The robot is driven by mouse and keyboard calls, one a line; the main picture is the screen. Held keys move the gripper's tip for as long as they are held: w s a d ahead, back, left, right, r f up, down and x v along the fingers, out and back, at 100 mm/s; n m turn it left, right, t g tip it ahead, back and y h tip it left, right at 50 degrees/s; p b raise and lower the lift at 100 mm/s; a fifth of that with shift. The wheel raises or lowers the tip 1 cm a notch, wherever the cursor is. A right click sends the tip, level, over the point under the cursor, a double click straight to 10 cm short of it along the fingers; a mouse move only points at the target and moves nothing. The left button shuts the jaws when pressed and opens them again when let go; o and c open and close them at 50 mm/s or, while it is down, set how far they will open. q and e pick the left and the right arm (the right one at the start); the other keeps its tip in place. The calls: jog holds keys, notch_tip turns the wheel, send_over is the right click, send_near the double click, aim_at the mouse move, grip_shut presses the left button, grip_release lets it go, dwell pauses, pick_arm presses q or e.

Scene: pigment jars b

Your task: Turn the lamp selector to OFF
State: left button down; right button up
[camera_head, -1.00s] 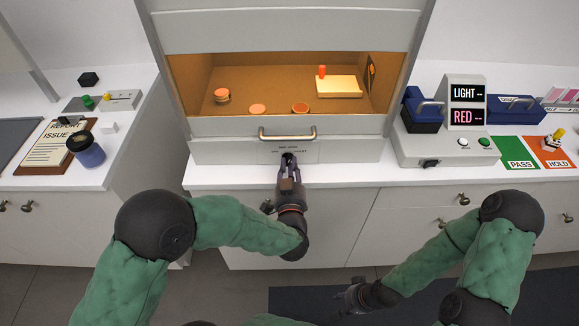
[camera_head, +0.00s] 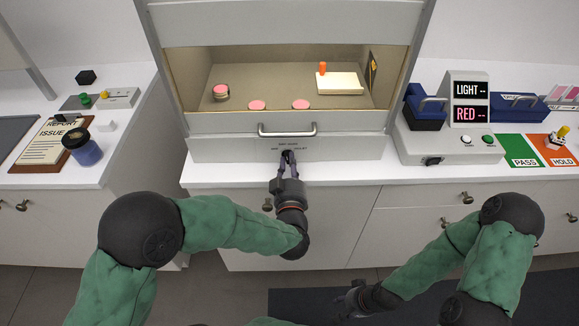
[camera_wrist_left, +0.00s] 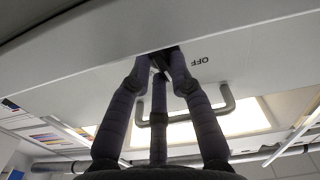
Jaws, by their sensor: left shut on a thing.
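The lamp selector (camera_head: 288,154) is a small dark knob on the pale front panel of the light booth, below its handle. My left gripper (camera_head: 288,158) is shut on it, and its fingers hide most of the knob. In the left wrist view, the fingers (camera_wrist_left: 160,66) close around the dark knob, and the OFF label (camera_wrist_left: 201,61) shows upside down just to their right. The selector's exact pointing direction is hidden. My right gripper (camera_head: 350,300) hangs low in front of the cabinets, away from the panel; its fingers are too small and dark to judge.
The booth's bar handle (camera_head: 287,132) is just above the selector. Inside the pale-lit booth are pink-topped discs (camera_head: 257,105) and a white block (camera_head: 340,84). A control box (camera_head: 450,150) stands to the right and a jar (camera_head: 82,148) to the left.

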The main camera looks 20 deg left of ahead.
pick_arm(q)
jog(key=n+b, duration=0.3)
jog(key=n, duration=0.3)
jog(key=shift+a+r+n+b, duration=0.15)
jog(key=shift+n+b, duration=0.5)
jog(key=shift+n, duration=1.35)
jog(key=c, duration=1.4)
grip_release()
jog(key=v, duration=1.2)
